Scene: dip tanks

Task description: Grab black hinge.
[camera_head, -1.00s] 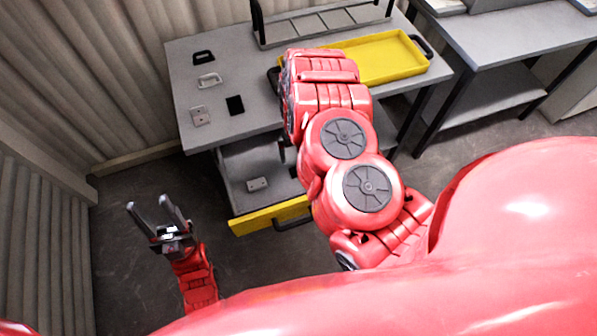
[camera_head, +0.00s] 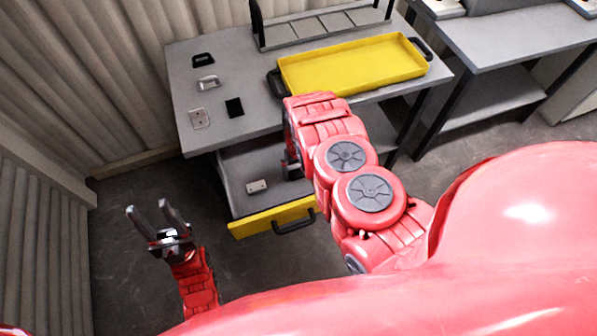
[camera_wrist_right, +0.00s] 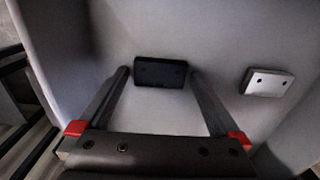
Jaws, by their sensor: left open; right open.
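The black hinge (camera_wrist_right: 161,73) is a dark rectangular plate lying on the grey floor of the open drawer (camera_head: 236,175). In the right wrist view it lies between the fingertips of my right gripper (camera_wrist_right: 159,75), which is open. I cannot tell whether the fingers touch it or how high above it they are. In the head view my right arm hides the hinge. My left gripper (camera_head: 160,213) is open and empty, above the floor left of the table.
A white hinge (camera_wrist_right: 267,82) lies in the drawer beside the black one. The drawer front (camera_head: 272,216) is yellow with a black handle. The grey table (camera_head: 255,90) above holds a yellow tray (camera_head: 350,60), a black plate (camera_head: 235,107) and small handles at left.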

